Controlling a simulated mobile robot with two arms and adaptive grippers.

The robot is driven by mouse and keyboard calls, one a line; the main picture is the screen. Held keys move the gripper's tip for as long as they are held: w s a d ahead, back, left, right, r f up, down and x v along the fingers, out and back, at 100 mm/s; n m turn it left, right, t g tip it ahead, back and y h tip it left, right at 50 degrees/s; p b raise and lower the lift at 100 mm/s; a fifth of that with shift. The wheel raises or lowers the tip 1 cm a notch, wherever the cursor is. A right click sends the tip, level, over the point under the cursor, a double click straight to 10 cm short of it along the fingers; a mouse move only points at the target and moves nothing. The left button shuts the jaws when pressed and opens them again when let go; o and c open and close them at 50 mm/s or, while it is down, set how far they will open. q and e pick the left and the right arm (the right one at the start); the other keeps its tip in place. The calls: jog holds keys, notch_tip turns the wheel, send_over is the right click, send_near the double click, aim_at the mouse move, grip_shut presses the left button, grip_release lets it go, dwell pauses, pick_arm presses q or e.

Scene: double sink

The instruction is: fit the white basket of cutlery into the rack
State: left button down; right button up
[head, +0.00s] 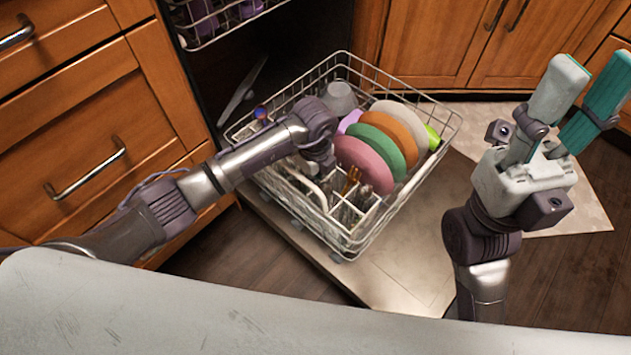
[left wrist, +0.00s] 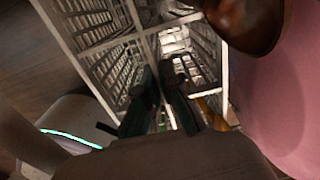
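The white basket of cutlery (head: 352,212) is at the near corner of the lower dish rack (head: 352,247), within its wire rim. A few cutlery handles stick up from it. I cannot tell whether it is fully seated. My left arm reaches over the rack, and its gripper points down at the basket, mostly hidden by the arm in the head view. In the left wrist view its two dark fingers (left wrist: 160,92) reach down among the basket's slatted compartments (left wrist: 108,45), close together with a narrow gap. Whether they clamp a wall is unclear. My right gripper (head: 582,88) is open and empty, fingers up.
Several plates, a pink one (head: 364,166) nearest, stand right beside the basket. A grey cup (head: 340,98) is at the rack's back. The rack is over the lowered dishwasher door (head: 420,270). Wooden cabinets (head: 90,120) stand at the left and back.

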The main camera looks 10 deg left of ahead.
dwell(0.3)
pick_arm(q)
jog(key=c, duration=1.8)
grip_release()
jog(key=shift+f, duration=0.2)
jog(key=o, duration=0.5)
